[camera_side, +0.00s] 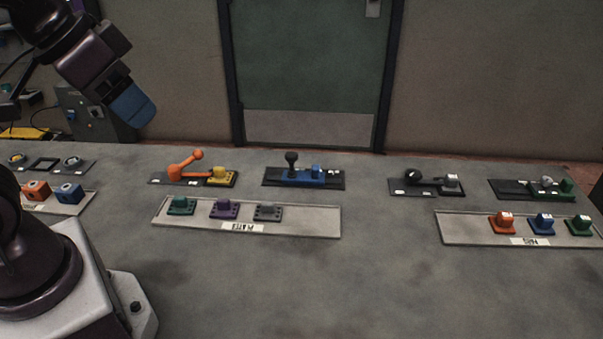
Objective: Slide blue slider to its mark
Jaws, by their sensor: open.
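The blue slider (300,178) lies on a dark base plate (339,185) at the back middle of the table, in the side view. A black round knob (291,158) stands up at its left part, and a small blue block (317,170) sits to the right of it. Small pale labels show on the plate; I cannot tell which one is the mark. My gripper (136,108), with a blue end, hangs high at the upper left, well away from the slider. It is open and touches nothing. Its fingertips are hard to make out.
An orange lever unit (184,170) with a yellow block stands left of the slider. Two dark units (424,185) and (530,188) stand to the right. A plates tray (300,228) lies in front, another tray (460,233) at the right.

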